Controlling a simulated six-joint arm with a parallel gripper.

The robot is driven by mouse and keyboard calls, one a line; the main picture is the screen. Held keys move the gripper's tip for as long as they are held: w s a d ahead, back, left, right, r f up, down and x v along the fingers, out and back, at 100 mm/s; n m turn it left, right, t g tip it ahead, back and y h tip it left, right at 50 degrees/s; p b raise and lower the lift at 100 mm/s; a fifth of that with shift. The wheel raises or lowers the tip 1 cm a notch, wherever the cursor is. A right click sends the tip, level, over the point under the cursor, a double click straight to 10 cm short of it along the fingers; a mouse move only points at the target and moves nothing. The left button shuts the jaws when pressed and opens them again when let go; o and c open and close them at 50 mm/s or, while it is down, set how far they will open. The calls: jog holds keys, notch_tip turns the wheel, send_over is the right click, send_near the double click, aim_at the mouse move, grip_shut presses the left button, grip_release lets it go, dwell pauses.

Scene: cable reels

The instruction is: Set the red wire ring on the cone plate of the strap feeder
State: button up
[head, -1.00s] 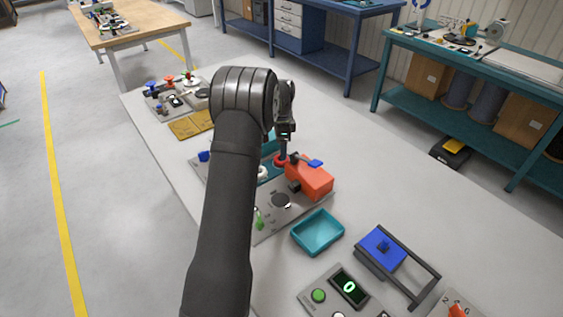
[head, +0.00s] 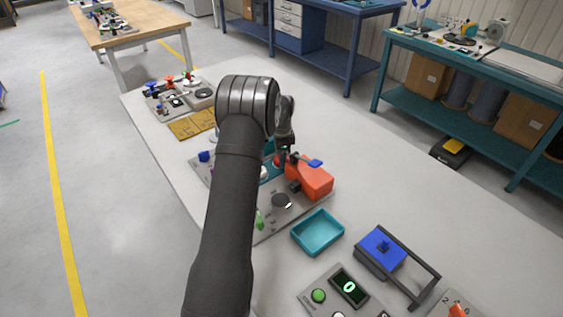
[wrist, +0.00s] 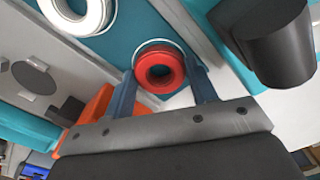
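The red wire ring (wrist: 158,70) lies between the two blue-grey fingertips of my gripper (wrist: 160,74) in the wrist view. The fingertips appear to touch its opposite sides. A thin pale round rim shows behind the ring, over a teal surface; whether the ring rests on it cannot be told. In the head view my gripper (head: 281,152) is at the orange strap feeder's (head: 312,178) left end, with the red ring (head: 278,160) small and partly hidden by the arm. The cone plate is not clearly visible.
A white ring (wrist: 78,12) lies beside the red one. A dark cylinder (wrist: 280,48) stands close on the right in the wrist view. A teal tray (head: 318,232) and a blue block in a frame (head: 381,247) stand nearer.

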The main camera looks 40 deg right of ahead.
jog(key=shift+r, duration=3.8)
